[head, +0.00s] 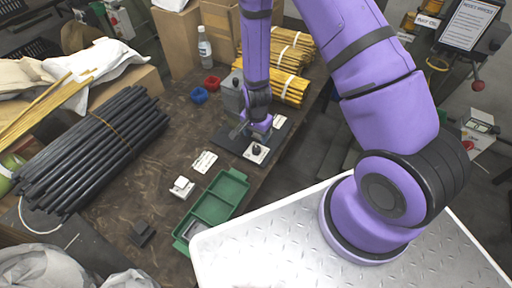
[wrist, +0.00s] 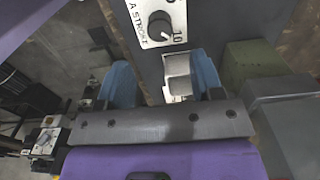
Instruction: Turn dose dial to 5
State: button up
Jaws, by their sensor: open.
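A dark round knob (wrist: 160,25) sits on a white scale plate whose readable lettering is "A STROKE" and "10" in the wrist view. Its white pointer mark appears to face toward the 10. No "dose" label is readable, so I cannot tell whether this is the dose dial. The knob and its white plate also show in the head view (head: 257,150), on a dark base on the bench. My gripper (wrist: 165,78) is open, with two blue fingertips apart from each other and short of the knob. It also shows in the head view (head: 246,131), low beside the plate.
A green tray (head: 239,177), white cards (head: 204,162), red (head: 212,82) and blue (head: 199,95) cups and a bottle (head: 204,47) stand on the bench. Bundles of black (head: 90,145) and yellow rods lie around. A white box (head: 479,127) with controls is at right.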

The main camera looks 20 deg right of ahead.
aim_at(256, 148)
notch_tip(256, 148, down, 8)
jog(key=shift+f, duration=0.1)
dwell(0.4)
jog(key=c, duration=0.9)
